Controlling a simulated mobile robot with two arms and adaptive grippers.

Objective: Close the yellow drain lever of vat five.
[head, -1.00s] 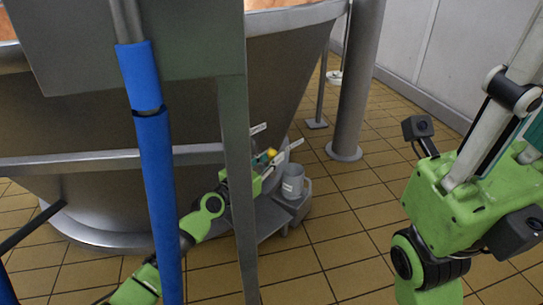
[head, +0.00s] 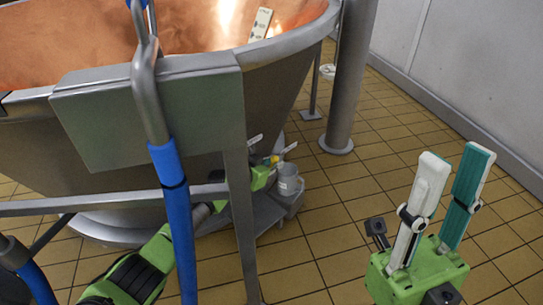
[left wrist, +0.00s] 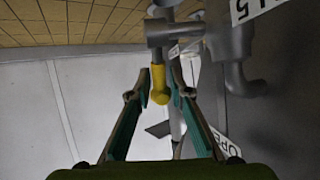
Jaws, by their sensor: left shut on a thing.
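The yellow drain lever (left wrist: 159,78) hangs from a grey valve (left wrist: 172,35) in the left wrist view, beside a label ending in 5 (left wrist: 247,8). In the head view the lever (head: 275,159) is a small yellow spot low on the side of the vat (head: 285,85). My left gripper (left wrist: 158,88) has its fingers on either side of the lever and is shut on it; in the head view the gripper (head: 261,177) is partly hidden behind a steel post. My right gripper (head: 458,160) is open and empty, fingers upward, at the right.
A steel post (head: 240,215) and a blue-sleeved rail (head: 175,215) stand in front of my left arm. A thick column (head: 350,75) is behind. Tiled floor on the right is free.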

